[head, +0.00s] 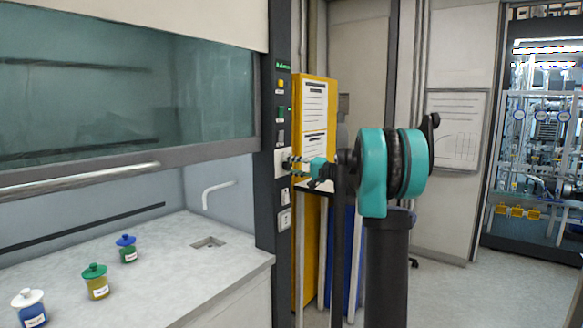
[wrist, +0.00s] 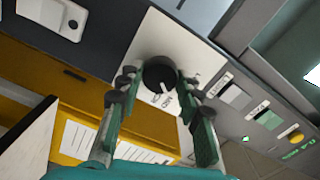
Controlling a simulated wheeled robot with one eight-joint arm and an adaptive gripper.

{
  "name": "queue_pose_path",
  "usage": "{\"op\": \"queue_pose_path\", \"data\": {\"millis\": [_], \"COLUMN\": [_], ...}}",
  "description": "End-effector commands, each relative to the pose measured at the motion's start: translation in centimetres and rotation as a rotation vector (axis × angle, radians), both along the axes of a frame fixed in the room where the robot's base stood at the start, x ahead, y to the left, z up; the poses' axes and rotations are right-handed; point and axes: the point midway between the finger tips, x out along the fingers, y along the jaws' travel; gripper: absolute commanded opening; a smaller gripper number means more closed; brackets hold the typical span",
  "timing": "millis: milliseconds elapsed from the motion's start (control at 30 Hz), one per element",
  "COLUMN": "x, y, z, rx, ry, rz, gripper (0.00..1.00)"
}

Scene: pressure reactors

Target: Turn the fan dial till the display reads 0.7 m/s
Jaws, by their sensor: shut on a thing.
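The fan dial (wrist: 159,75) is a round black knob with a white pointer line, on a white plate (wrist: 186,54) on the dark control post. My gripper (wrist: 158,82) has its two fingers on either side of the knob and is shut on it. In the head view my gripper (head: 292,163) reaches the post from the right, and the fingers hide most of the dial. The display (head: 283,67) at the top of the post shows small green characters, too small to read. It also shows at the lower right edge of the wrist view (wrist: 298,151).
Below the display are a yellow button (head: 281,86) and switches. A socket (head: 285,220) sits under the dial. The fume hood's sash (head: 130,160) is partly raised. Several lidded jars, one green (head: 96,282), stand on the worktop. A yellow cabinet (head: 312,240) stands behind the post.

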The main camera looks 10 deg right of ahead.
Motion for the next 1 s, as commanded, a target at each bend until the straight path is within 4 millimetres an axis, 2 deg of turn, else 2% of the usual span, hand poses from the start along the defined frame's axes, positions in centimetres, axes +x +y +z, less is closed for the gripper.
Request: {"op": "queue_pose_path", "data": {"millis": [333,800,833,1000], "x": [0.02,0.01,0.01,0.01], "y": [-0.07,-0.08,-0.08,-0.06], "z": [-0.06,-0.07,-0.07,-0.06], "rx": [0.086,0.096,0.096,0.096], "ry": [0.087,0.097,0.097,0.097], "rz": [-0.001,-0.001,-0.001,-0.001], "gripper": [0.06,0.06,0.36,0.56]}}
